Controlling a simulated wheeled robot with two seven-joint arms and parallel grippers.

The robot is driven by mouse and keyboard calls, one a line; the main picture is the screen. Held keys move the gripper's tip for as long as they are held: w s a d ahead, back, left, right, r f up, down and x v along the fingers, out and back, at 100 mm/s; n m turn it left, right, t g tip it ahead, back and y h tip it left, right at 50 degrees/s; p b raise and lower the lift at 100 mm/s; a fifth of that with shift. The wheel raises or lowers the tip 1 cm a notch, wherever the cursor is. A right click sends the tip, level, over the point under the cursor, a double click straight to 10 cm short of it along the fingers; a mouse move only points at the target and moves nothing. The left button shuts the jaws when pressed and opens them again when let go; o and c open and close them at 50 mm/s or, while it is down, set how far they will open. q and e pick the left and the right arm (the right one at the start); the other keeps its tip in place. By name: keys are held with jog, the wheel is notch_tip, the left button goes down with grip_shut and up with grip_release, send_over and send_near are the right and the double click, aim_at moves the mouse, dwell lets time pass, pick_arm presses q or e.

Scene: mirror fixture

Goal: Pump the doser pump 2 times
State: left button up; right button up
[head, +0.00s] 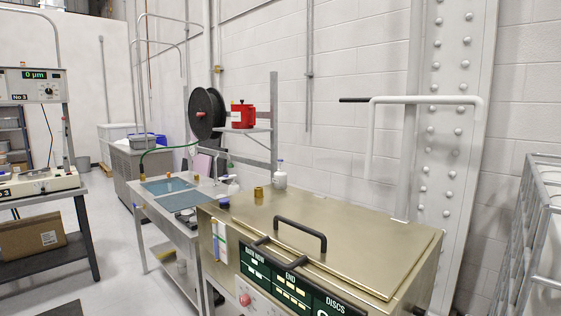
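I cannot tell for certain which item is the doser pump. A small white bottle with a bluish top (280,179) stands upright behind the far edge of the beige machine. A white item with a spout-like top (230,187) stands left of it on the metal table; it is too small to make out whether it is a pump. A red device (242,116) sits on a small wall-side shelf above. Neither of my grippers shows in the head view.
The beige machine (330,225) with a black handle (300,233) fills the front. A metal table (163,205) with a blue-grey mat stands behind it at left. A white bent pipe (425,99) juts out at right. Open floor (115,235) lies at left.

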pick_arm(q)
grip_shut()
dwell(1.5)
